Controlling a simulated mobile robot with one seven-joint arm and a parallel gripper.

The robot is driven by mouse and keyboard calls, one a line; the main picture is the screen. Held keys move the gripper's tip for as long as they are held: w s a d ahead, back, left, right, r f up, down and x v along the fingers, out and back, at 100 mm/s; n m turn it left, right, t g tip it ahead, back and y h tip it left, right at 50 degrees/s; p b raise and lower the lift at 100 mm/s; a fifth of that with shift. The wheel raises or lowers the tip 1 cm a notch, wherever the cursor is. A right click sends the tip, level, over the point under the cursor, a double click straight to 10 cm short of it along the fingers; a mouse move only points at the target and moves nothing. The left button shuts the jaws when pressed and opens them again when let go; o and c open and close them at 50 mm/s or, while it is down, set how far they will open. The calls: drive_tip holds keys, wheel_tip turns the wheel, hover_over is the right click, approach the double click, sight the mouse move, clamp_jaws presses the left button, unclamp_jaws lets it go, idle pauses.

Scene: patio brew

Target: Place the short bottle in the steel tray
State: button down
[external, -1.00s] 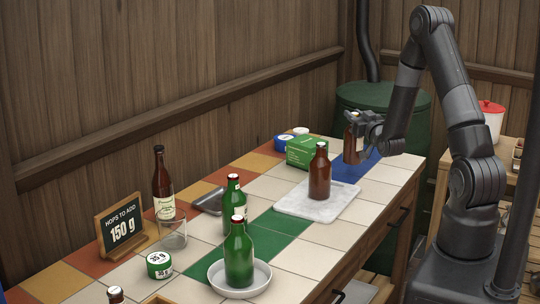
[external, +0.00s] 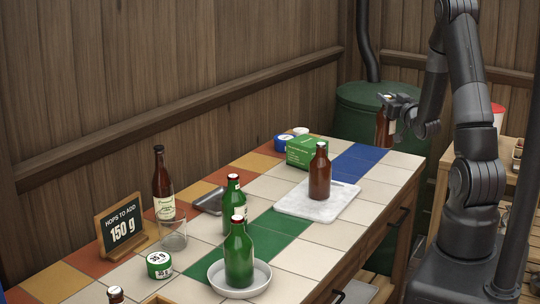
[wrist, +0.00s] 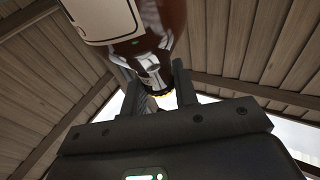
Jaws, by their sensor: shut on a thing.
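My gripper (external: 392,108) is shut on a brown bottle (external: 385,130) and holds it upright in the air past the far right end of the tiled counter, in front of the green barrel. In the wrist view the bottle (wrist: 165,22) fills the top, with a cream label (wrist: 102,18), between the fingers (wrist: 157,92). The steel tray (external: 208,203) is a small grey tray on the counter, partly hidden behind a green bottle (external: 234,210). Another brown bottle (external: 320,174) stands on a white marble board (external: 290,205). I cannot tell from size which bottle is the short one.
A second green bottle (external: 239,255) stands in a round pale dish (external: 262,274). A tall dark bottle (external: 163,185), a glass (external: 173,234), a sign (external: 122,230) and a green tin (external: 159,265) are at the left. A green box (external: 306,152) sits at the back. The blue tiles are clear.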

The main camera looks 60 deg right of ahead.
drive_tip(key=w+a+n+t+y, duration=0.5)
drive_tip(key=w+a+y, duration=0.4)
drive_tip(key=w+a, duration=0.6)
drive_tip(key=w+a+n+g+y, duration=0.2)
drive_tip(key=w+a+n+y, duration=0.25)
drive_tip(key=w+a, duration=0.4)
drive_tip(key=w+a+n+g+y, duration=0.25)
drive_tip(key=w+a+y, duration=0.3)
drive_tip(key=a, duration=0.55)
drive_tip(key=w+a+f+y, duration=0.1)
drive_tip(key=w+a+f, duration=0.4)
drive_tip(key=a+f, duration=0.5)
drive_tip(key=shift+w+a+t, duration=0.15)
drive_tip(key=shift+w+t, duration=0.15)
drive_tip(key=shift+t, duration=0.05)
drive_tip(key=shift+f, duration=0.15)
drive_tip(key=c, duration=1.6)
unclamp_jaws()
drive_tip(key=shift+f, duration=0.15)
drive_tip(key=o, duration=0.5)
